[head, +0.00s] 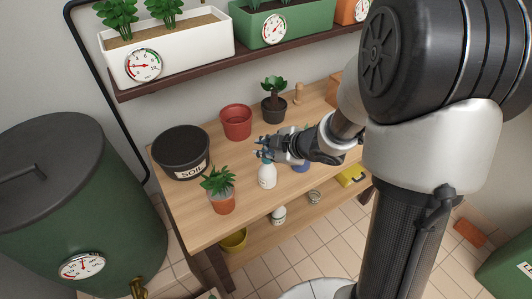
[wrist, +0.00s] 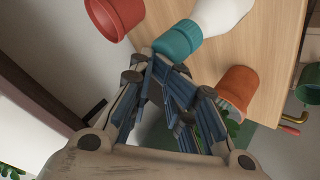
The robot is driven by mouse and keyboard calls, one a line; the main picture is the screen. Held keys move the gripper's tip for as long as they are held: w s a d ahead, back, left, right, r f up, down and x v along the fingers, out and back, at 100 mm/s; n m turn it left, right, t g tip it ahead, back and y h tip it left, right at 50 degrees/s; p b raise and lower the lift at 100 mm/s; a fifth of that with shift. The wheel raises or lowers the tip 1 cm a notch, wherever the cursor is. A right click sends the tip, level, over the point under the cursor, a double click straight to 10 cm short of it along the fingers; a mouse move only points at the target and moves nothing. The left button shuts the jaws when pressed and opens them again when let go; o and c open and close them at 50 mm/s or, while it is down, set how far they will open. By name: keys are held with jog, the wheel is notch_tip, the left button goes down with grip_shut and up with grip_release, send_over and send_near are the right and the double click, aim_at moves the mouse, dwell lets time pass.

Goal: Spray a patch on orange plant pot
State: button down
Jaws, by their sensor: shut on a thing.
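The orange plant pot (head: 222,204) with a leafy green plant stands near the table's front left edge. It also shows in the wrist view (wrist: 238,86), right of my fingers. The white spray bottle (head: 267,177) is right of the orange pot in the head view. Its white body (wrist: 222,12) and teal collar (wrist: 178,42) show at the top of the wrist view. My gripper (head: 265,150) is shut on the bottle's upper part, and its fingers (wrist: 168,85) also show in the wrist view. The fingers partly hide the spray head. I cannot tell whether the bottle touches the table.
A black soil pot (head: 181,155), a red pot (head: 236,122) and a small dark potted plant (head: 273,105) stand along the table's back. A wall shelf (head: 185,68) with planters is above. A green barrel (head: 80,215) stands left. The table's front middle is fairly clear.

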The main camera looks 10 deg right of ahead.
jog(key=shift+s+f+g, duration=0.2)
jog(key=shift+s+f, duration=0.2)
jog(key=shift+f, duration=0.2)
jog(key=shift+s+f+g, duration=0.2)
jog(key=shift+s+f, duration=0.15)
jog(key=shift+f, duration=0.25)
notch_tip(320, 180, up, 6)
jog(key=p, duration=0.6)
jog(key=shift+w, duration=0.45)
jog(key=shift+d+r+p, duration=0.1)
jog(key=shift+r+p, duration=0.05)
jog(key=shift+p, duration=0.15)
jog(key=shift+r, duration=0.1)
